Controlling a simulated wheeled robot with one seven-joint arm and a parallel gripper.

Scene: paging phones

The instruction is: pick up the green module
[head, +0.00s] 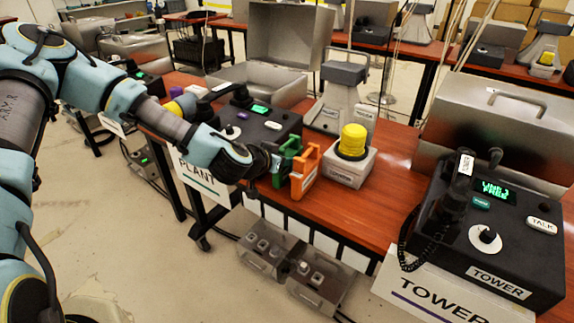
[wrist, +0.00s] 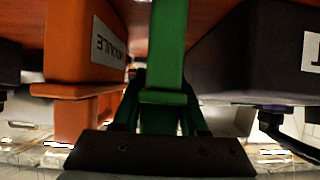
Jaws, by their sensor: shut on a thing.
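The green module (head: 287,160) is at the front edge of the wooden table, between the black PLANT phone and an orange module (head: 305,170). My gripper (head: 272,164) is at its near left side and shut on it. In the wrist view the green module (wrist: 168,60) runs down the middle into the dark jaws of my gripper (wrist: 163,115). The orange module (wrist: 82,45) stands close on the left there, with a lettered white label. I cannot tell whether the green module still touches the table.
The black PLANT phone (head: 250,125) is close behind my gripper. A grey box with a yellow beacon (head: 353,141) stands right of the modules. The TOWER phone (head: 485,240) is at the right. Metal boxes (head: 318,280) sit below the table edge.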

